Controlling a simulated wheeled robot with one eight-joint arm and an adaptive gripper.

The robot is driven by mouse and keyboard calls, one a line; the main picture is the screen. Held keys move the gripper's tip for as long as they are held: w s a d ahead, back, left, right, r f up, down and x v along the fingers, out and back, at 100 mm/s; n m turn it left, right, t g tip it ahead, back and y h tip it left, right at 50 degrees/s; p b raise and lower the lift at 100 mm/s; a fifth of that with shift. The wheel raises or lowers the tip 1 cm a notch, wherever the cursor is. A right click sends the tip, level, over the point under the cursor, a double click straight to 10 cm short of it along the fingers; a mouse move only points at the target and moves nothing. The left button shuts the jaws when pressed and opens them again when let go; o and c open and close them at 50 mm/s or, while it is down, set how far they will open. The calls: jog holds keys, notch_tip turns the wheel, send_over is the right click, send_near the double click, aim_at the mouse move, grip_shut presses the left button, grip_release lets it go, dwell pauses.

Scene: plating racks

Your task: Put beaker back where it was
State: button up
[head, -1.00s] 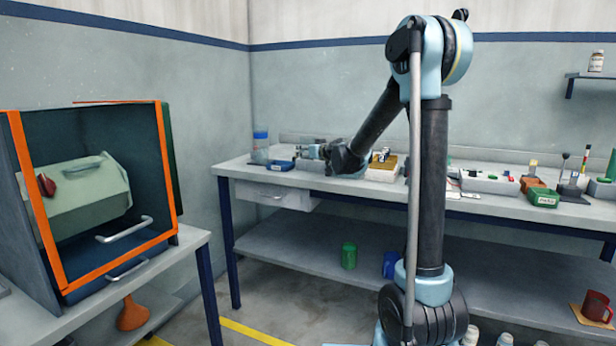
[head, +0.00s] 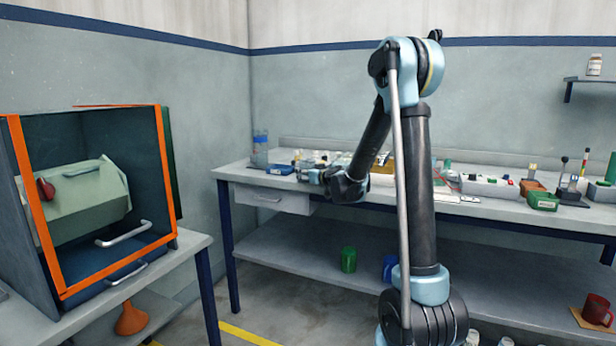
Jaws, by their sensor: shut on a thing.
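My gripper (head: 309,176) is small in the head view, at the front left of the long bench (head: 235,173), pointing left. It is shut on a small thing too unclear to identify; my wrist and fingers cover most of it. I cannot tell whether this is the beaker.
A blue tray (head: 279,169) lies left of my gripper. Small bench items (head: 310,157) stand behind it. An orange-framed cabinet (head: 165,165) stands at the left. Green (head: 348,260) and blue cups are below.

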jog(key=o, duration=1.2)
jog(key=s+d+f+g+h, duration=0.15)
jog(key=s+d, duration=0.25)
jog(key=s, duration=0.5)
jog(key=s+d+g, duration=0.2)
jog(key=s+d, duration=0.2)
jog(key=s, duration=0.5)
jog(key=s+d+f+g, duration=0.1)
jog(key=s+d+g, duration=0.15)
jog(key=s, duration=0.65)
jog(key=s+d+f+m+g+h, duration=0.2)
jog(key=s+d+f, duration=0.2)
jog(key=s, duration=0.4)
jog(key=s+d+f+m+g+h, duration=0.2)
jog(key=s+d+f, duration=0.2)
jog(key=s+d, duration=0.3)
jog(key=s+d+f+m+g+h, duration=0.1)
jog(key=s+d+f+m+h, duration=0.1)
jog(key=s+d, duration=0.4)
jog(key=shift+s+d+f+g+h, duration=0.15)
jog(key=shift+s+f, duration=0.3)
jog(key=shift+s, duration=0.35)
jog(key=shift+s+a+f+g+h, duration=0.15)
jog(key=shift+s+f, duration=0.25)
jog(key=shift+s, duration=0.45)
jog(key=shift+s+d+f+g+h, duration=0.15)
jog(key=shift+s+f, duration=0.3)
jog(key=shift+s, duration=0.35)
